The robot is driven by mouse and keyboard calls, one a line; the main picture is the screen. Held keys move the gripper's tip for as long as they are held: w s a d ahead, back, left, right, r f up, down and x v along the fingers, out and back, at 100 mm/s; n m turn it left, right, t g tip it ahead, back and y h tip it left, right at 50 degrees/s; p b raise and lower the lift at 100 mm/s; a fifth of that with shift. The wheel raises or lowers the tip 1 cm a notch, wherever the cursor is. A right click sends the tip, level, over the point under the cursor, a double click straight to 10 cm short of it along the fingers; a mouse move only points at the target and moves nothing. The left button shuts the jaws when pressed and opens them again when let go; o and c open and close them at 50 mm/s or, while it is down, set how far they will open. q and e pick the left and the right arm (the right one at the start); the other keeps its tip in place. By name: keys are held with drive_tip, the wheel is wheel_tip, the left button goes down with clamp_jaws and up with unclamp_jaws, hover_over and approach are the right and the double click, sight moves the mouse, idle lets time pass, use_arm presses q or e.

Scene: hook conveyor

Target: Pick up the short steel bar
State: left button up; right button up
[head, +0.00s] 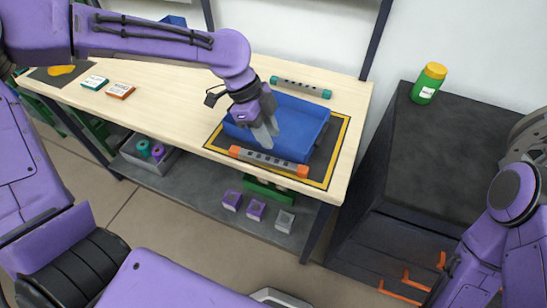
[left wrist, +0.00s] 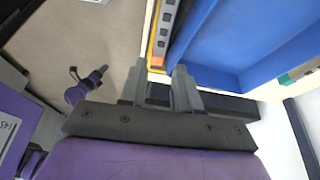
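Two grey steel bars with holes lie by a blue bin (head: 318,128). The bar with teal ends (head: 300,87) lies behind the bin and looks the shorter. The bar with orange ends (head: 268,162) lies along the bin's front and looks longer. My left gripper (head: 268,132) points down over the bin's left front part, apart from the teal-ended bar. In the left wrist view its fingers (left wrist: 160,88) are apart with nothing between them. The orange-ended bar (left wrist: 167,28) and a teal end (left wrist: 287,78) also show there. My right arm shows at the right edge, its fingers not visible.
A yellow-edged black mat (head: 338,150) lies under the bin. Small boxes (head: 120,91) lie on the table's left. A green jar with a yellow lid (head: 429,83) stands on a dark cabinet (head: 455,140). Orange hooks (head: 405,285) stick out low at right. The table's middle is clear.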

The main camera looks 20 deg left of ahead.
sight(281, 162)
use_arm(q)
drive_tip(key=x, duration=0.9)
drive_tip(key=shift+a+f+p, duration=0.35)
drive_tip(key=shift+p, duration=0.05)
drive_tip(key=shift+w+f, duration=0.15)
drive_tip(key=shift+f, duration=0.15)
clamp_jaws()
